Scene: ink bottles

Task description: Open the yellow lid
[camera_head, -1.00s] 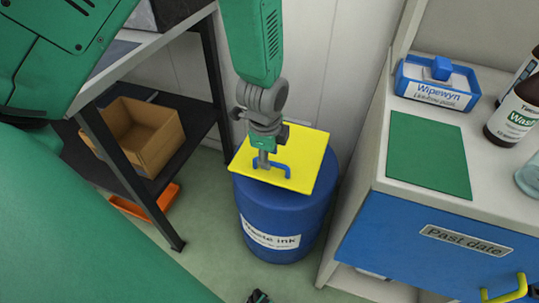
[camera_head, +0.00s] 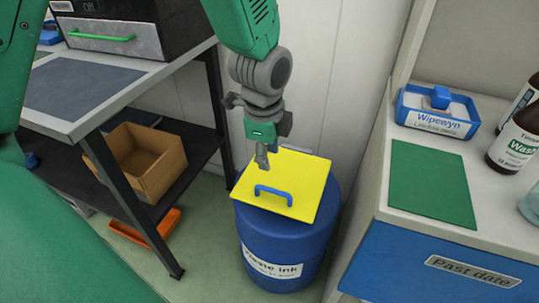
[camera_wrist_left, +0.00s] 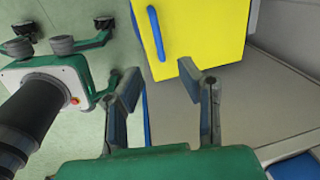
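The yellow lid (camera_head: 305,185) lies shut on top of the blue waste-ink barrel (camera_head: 285,235). Its blue handle (camera_head: 273,193) is near the front edge. My left gripper (camera_head: 262,163) hangs over the lid, behind and above the handle, and holds nothing. In the left wrist view the lid (camera_wrist_left: 205,25) and handle (camera_wrist_left: 155,32) show beyond the open left fingers (camera_wrist_left: 165,95), with the handle outside the grip.
A dark shelf rack with a cardboard box (camera_head: 147,165) and an orange tray (camera_head: 147,232) stands left of the barrel. A white cabinet with a blue drawer (camera_head: 400,255), a green mat (camera_head: 432,185), a wipes box (camera_head: 437,110) and bottles is close on the right. A wall stands behind.

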